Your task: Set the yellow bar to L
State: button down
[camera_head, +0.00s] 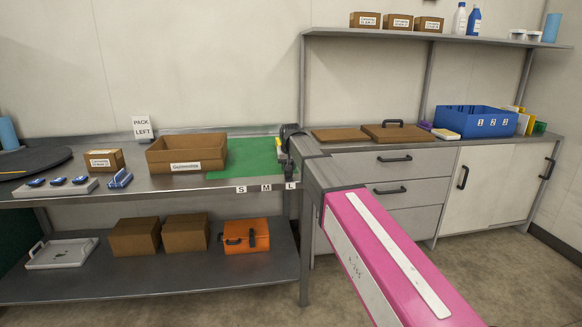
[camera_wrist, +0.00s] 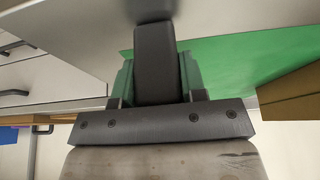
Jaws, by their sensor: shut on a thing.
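The yellow bar (camera_head: 280,147) shows as a small yellow and pale strip at the right end of the green mat (camera_head: 240,156), mostly hidden by my gripper. The S (camera_head: 241,189), M (camera_head: 266,187) and L (camera_head: 291,186) labels run along the table's front edge. My gripper (camera_head: 289,132) is at the bar, in line with about L. In the wrist view, my gripper (camera_wrist: 157,78) is shut around a dark grey upright piece; no yellow shows there. The bar's exact offset from L is hidden.
An open cardboard box (camera_head: 186,152) stands on the mat's left side. A "PACK LEFT" sign (camera_head: 143,127) stands behind. The counter (camera_head: 345,146) at right holds flat brown boxes and a blue bin (camera_head: 470,122). My pink arm covers the front right.

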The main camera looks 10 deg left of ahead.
jog(key=c, duration=0.7)
grip_release()
jog(key=v, duration=1)
jog(key=shift+s+d+r, duration=0.1)
jog(key=shift+s+r, duration=0.1)
jog(key=shift+r, duration=0.15)
jog(key=s+d+f+g, duration=0.1)
jog(key=s+d+f, duration=0.1)
jog(key=d+f, duration=0.4)
jog(key=s+d+f, duration=0.3)
jog(key=d+f, duration=0.2)
jog(key=f, duration=0.2)
jog(key=s+d+f+m+g, duration=0.1)
jog(key=s+d+f, duration=0.6)
jog(key=f, duration=0.1)
jog(key=s+d+f+m+g, duration=0.1)
jog(key=s+d+f, duration=0.6)
jog(key=s+f, duration=0.1)
jog(key=s+d+f+m+g+h, duration=0.1)
jog(key=s+d+f, duration=0.6)
jog(key=f, duration=0.1)
jog(key=shift+s+f, duration=0.25)
jog(key=shift+f, duration=0.05)
